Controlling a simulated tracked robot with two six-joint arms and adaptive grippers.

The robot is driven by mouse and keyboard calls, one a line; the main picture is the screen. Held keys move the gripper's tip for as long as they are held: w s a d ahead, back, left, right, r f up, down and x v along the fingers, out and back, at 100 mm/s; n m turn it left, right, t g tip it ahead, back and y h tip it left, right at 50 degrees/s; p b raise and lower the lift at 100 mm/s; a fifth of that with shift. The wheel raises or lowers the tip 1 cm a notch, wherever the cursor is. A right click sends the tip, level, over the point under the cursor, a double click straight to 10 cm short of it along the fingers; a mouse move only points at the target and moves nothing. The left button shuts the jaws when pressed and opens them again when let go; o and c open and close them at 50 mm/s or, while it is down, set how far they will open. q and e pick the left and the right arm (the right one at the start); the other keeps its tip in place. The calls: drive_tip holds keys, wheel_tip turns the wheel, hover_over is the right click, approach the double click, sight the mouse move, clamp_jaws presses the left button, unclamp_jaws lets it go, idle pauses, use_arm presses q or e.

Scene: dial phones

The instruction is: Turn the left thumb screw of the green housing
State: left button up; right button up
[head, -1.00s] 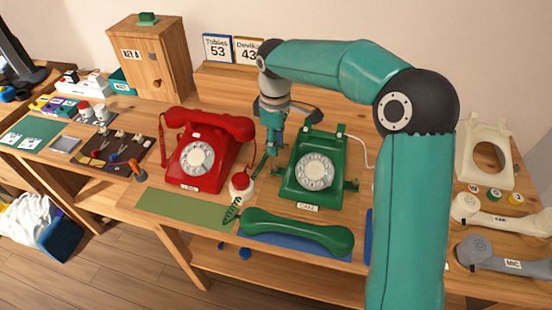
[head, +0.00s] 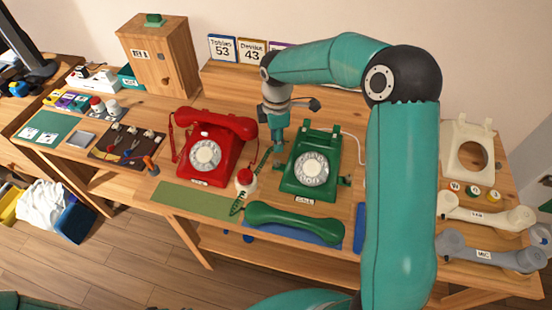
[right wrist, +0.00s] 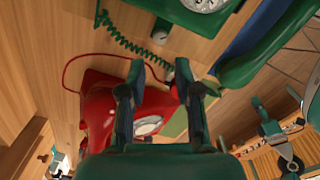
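The green housing (head: 323,146) is a dial phone body on the bench, right of the red phone. Its right thumb screw (head: 345,181) sticks out at its lower right side. In the right wrist view, a small grey round knob on a dark green bracket (right wrist: 160,37) sits beside the housing and looks like the left thumb screw. My right gripper (head: 277,140) points down just left of the housing. In the right wrist view its two fingers (right wrist: 160,70) are apart with nothing held, and the knob lies beyond the tips. My left gripper does not show.
The red phone (head: 215,145) and a red-capped white bottle (head: 246,181) stand close to the left. A green coiled cord (head: 262,165) runs past my gripper. The green handset (head: 295,222) lies in front on a blue mat. Cream and grey handsets (head: 488,213) lie right.

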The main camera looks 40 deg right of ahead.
sight(276, 162)
wheel_tip(276, 162, down, 10)
drive_tip(key=shift+r+p, duration=0.25)
drive_tip(key=shift+p, duration=0.15)
drive_tip(key=shift+c, duration=0.2)
drive_tip(key=shift+a, duration=0.1)
clamp_jaws()
